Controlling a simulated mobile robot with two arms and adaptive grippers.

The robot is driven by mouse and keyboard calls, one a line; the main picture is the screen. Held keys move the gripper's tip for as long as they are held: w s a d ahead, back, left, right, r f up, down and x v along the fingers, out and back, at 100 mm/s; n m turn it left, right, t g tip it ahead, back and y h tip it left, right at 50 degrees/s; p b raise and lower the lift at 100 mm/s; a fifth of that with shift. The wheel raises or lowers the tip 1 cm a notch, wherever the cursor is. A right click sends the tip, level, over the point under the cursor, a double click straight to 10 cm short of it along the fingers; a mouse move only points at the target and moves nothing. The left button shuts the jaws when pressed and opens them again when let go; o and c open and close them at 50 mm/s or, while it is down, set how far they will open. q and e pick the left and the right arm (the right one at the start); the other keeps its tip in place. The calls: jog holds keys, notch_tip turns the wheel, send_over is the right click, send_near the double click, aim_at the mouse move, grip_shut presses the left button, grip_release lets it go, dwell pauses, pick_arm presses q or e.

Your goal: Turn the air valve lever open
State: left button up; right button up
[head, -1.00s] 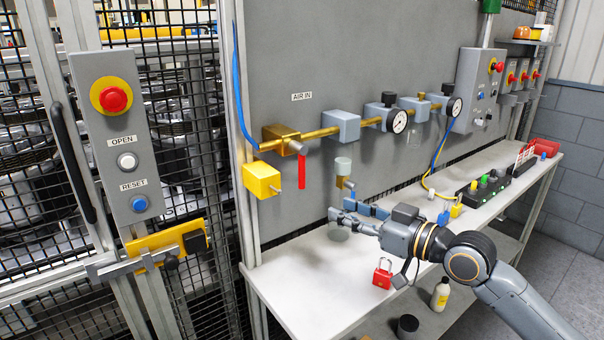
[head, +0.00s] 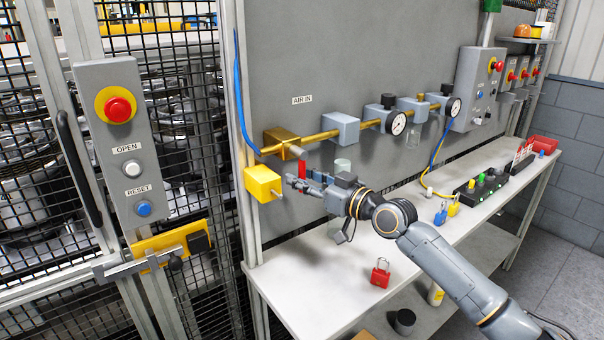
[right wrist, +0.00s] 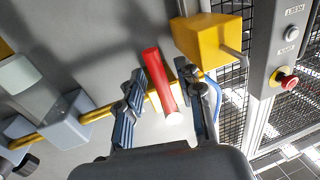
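The air valve is a brass block (head: 281,143) on a brass pipe under the AIR IN label. Its red lever (head: 302,169) hangs down, with its lower part hidden behind my right gripper (head: 297,182) in the head view. In the right wrist view, the red lever (right wrist: 158,78) lies between the two spread fingers of my right gripper (right wrist: 162,80). A gap shows on both sides of the lever, so the gripper is open around it, not clamped. My left gripper is not in view.
A yellow box (head: 262,182) with a short pin sits just left of the lever. A clear-bowled unit (head: 342,166) hangs right of it, partly behind my gripper. Below is a white bench (head: 300,290) with a red padlock (head: 380,272).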

jog(key=shift+w+a, duration=0.25)
jog(key=shift+c, duration=0.4)
grip_shut()
